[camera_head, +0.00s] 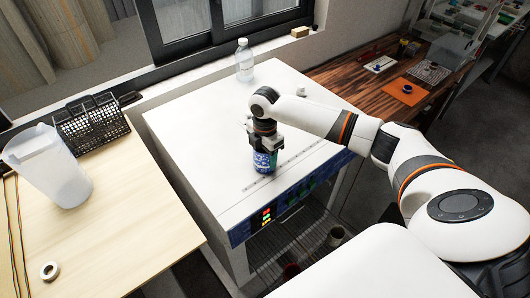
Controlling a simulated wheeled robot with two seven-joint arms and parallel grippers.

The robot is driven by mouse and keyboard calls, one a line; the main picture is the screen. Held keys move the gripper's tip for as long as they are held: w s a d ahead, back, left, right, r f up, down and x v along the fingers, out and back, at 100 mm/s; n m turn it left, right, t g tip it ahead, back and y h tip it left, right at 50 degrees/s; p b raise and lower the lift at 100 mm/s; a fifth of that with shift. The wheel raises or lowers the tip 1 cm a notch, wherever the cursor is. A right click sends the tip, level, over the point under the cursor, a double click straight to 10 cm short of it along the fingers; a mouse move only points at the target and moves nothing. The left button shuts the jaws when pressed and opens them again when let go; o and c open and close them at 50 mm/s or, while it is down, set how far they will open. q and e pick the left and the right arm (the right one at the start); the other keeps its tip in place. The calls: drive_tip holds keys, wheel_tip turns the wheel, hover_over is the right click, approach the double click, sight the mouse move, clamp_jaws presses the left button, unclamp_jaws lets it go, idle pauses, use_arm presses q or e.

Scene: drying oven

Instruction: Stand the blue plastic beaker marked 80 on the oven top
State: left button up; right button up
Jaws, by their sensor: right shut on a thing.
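The blue beaker (263,163) is upright at the white oven top (200,128), near its front edge. My right gripper (265,146) points down from above and is shut on the beaker's upper part. Its fingers hide the beaker's rim, and the marking on it is too small to read. The beaker's base looks to be at or very close to the oven top; I cannot tell whether it touches. My left gripper is not in view.
A clear bottle (244,60) stands at the oven top's back edge. The oven's front panel (290,200) has lit displays. At left, a wooden table holds a translucent pitcher (50,165), a black rack (92,124) and a tape roll (49,271). The oven top's left part is clear.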

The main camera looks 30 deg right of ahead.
drive_tip(key=shift+f, duration=0.15)
drive_tip(key=o, duration=0.9)
drive_tip(key=shift+w, duration=0.1)
drive_tip(key=shift+o, duration=0.2)
wheel_tip(320, 180, up, 12)
drive_tip(key=b, duration=0.2)
